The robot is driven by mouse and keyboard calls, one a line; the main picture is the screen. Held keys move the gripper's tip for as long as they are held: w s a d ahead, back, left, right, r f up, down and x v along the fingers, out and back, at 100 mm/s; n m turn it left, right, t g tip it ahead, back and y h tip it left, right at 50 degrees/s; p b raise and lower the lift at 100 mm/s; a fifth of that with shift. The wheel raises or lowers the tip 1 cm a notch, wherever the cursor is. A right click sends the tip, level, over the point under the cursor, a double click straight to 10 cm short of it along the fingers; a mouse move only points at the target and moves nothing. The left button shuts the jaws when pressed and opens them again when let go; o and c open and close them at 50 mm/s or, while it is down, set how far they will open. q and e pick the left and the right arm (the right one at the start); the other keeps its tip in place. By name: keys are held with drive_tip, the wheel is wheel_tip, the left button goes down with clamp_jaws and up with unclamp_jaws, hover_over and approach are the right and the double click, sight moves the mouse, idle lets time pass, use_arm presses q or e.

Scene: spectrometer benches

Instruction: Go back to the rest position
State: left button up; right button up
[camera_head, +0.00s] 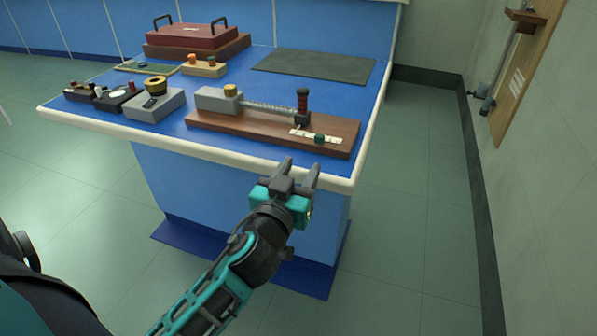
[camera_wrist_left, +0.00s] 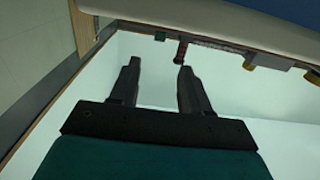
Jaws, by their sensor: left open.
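My left gripper (camera_head: 300,168) is in front of the blue bench's (camera_head: 225,148) near edge, towards its right end. Its two dark fingers are apart, with nothing between them. In the left wrist view the gripper (camera_wrist_left: 158,75) also shows open and empty. A brown wooden board (camera_head: 250,133) lies on the bench just beyond the gripper. It bears a grey block with a brass knob (camera_head: 231,91), a spring-like rod (camera_head: 268,107) and a dark post with a red band (camera_head: 303,104). My right gripper is in neither view.
A grey box with a yellow-topped knob (camera_head: 157,86) and small instruments stand at the bench's left. A dark red case (camera_head: 192,36) is at the back. A dark mat (camera_head: 312,65) lies bare at the back right. Open floor (camera_head: 410,220) lies right of the bench, before the wall.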

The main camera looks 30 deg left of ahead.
use_arm(q)
drive_tip(key=s+d+f+m+g+h+p, duration=0.2)
drive_tip(key=s+d+f+g+p, duration=0.1)
drive_tip(key=s, duration=0.4)
drive_tip(key=s+d+f+m+g+h+p, duration=0.2)
drive_tip(key=s+d+f+g+h+p, duration=0.1)
drive_tip(key=s+f+p, duration=0.4)
drive_tip(key=shift+d+f+m+g+h+p, duration=0.3)
drive_tip(key=shift+d+f+m+g+p, duration=0.1)
drive_tip(key=shift+d+p, duration=0.45)
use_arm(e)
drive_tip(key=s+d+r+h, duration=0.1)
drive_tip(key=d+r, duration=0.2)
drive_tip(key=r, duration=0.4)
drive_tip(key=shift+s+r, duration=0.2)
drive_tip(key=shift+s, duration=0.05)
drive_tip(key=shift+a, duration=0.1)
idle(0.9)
